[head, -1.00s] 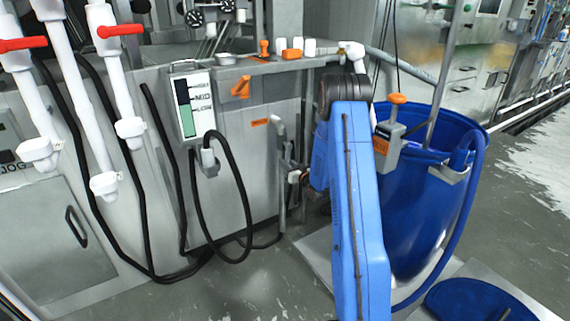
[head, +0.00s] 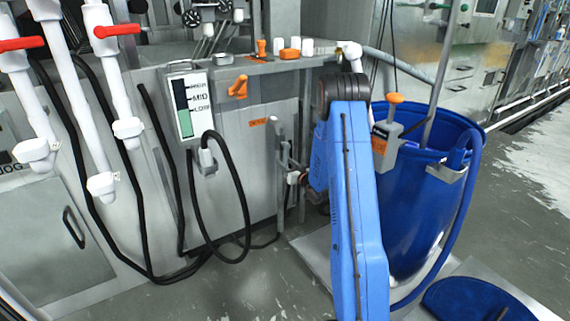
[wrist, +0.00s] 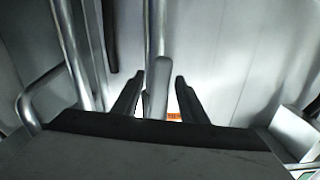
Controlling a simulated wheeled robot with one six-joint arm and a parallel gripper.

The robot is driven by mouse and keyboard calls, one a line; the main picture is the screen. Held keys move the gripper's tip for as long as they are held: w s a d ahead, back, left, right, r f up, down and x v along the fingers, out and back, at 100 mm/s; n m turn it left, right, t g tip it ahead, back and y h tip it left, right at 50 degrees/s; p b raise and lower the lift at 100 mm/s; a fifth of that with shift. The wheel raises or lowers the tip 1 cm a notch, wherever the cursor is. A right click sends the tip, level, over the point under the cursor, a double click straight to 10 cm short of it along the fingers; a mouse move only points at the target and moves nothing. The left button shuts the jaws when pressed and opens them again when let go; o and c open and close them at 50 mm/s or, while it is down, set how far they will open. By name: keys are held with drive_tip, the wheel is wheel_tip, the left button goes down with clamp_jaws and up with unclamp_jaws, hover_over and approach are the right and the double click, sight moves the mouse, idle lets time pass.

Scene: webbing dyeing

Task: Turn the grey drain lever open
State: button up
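The grey drain lever (head: 276,131) stands upright in front of the metal tank panel, beside an orange label. In the wrist view the lever (wrist: 155,90) shows as a pale rounded bar between the two dark fingers of my gripper (wrist: 159,76). The fingers are apart, with a visible gap to the lever on the right side; the left finger is close to it. My gripper is open around the lever.
A blue barrel (head: 425,190) with a hose stands right of my arm. A level gauge (head: 190,106) and a looped black cable (head: 246,200) are on the panel to the left. White pipes with red handles (head: 118,30) stand at far left. Grey pipes (wrist: 70,50) run beside the gripper.

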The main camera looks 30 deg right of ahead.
drive_tip(key=s, duration=1.7)
drive_tip(key=shift+d, duration=0.3)
drive_tip(key=s+a+r+g+h, duration=0.2)
drive_tip(key=s+a+r+g, duration=0.1)
drive_tip(key=a+r, duration=0.4)
drive_tip(key=s+a+r+g+h, duration=0.1)
drive_tip(key=s+a+r+g, duration=0.3)
drive_tip(key=r, duration=0.5)
drive_tip(key=s+a+r+g, duration=0.1)
drive_tip(key=s+a+g, duration=0.1)
drive_tip(key=s+a, duration=0.4)
drive_tip(key=s+a+r+g+y, duration=0.1)
drive_tip(key=s+a, duration=0.4)
drive_tip(key=s, duration=1)
drive_tip(key=s+a+r+n+g+y, duration=0.1)
drive_tip(key=s+a+r+g, duration=0.2)
drive_tip(key=s+a, duration=0.3)
drive_tip(key=s, duration=0.5)
drive_tip(key=shift+s+a, duration=0.35)
